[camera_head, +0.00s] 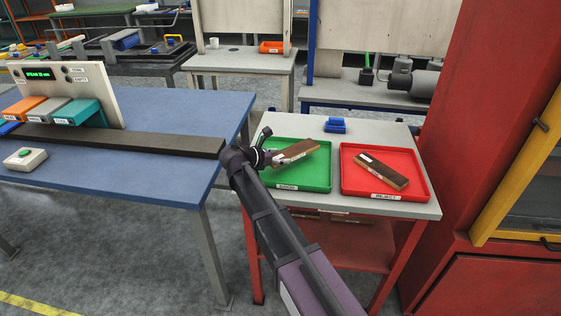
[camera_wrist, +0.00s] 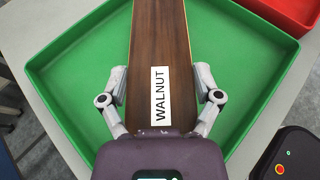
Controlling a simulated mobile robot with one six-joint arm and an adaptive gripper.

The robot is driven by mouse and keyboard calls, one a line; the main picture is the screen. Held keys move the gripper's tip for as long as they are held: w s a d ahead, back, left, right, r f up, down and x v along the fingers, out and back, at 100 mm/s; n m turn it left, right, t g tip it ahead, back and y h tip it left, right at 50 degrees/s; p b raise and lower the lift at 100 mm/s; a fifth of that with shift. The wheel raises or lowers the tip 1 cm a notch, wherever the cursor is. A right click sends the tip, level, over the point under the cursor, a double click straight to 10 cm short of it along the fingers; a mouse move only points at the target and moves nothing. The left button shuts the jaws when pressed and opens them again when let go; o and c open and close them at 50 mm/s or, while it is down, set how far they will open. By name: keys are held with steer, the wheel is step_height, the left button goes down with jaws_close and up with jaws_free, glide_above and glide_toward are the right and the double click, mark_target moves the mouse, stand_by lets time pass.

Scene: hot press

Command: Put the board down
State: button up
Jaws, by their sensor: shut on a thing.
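A brown wooden board (camera_wrist: 160,45) with a white label reading WALNUT lies between the fingers of my gripper (camera_wrist: 161,92) in the wrist view. The fingers are shut on its two long sides. In the head view the board (camera_head: 294,151) is over the left part of the green tray (camera_head: 318,185), in front of my gripper (camera_head: 268,155). I cannot tell whether the board touches the tray floor. The near end of the board is hidden by my gripper in the wrist view.
A red tray (camera_head: 420,190) to the right holds another brown board (camera_head: 383,171). A blue object (camera_head: 335,125) stands behind the trays on the grey table (camera_head: 385,127). A blue table (camera_head: 165,170) is at left, and a tall red cabinet (camera_head: 480,110) is at right.

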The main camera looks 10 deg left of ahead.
mark_target(280, 151)
steer(key=shift+w+f, duration=0.15)
steer(key=shift+w, duration=1.35)
steer(key=shift+a, duration=0.1)
steer(key=shift+f+b, duration=1.75)
steer(key=shift+b, duration=0.1)
steer(key=o, duration=1)
steer(key=shift+f, duration=0.1)
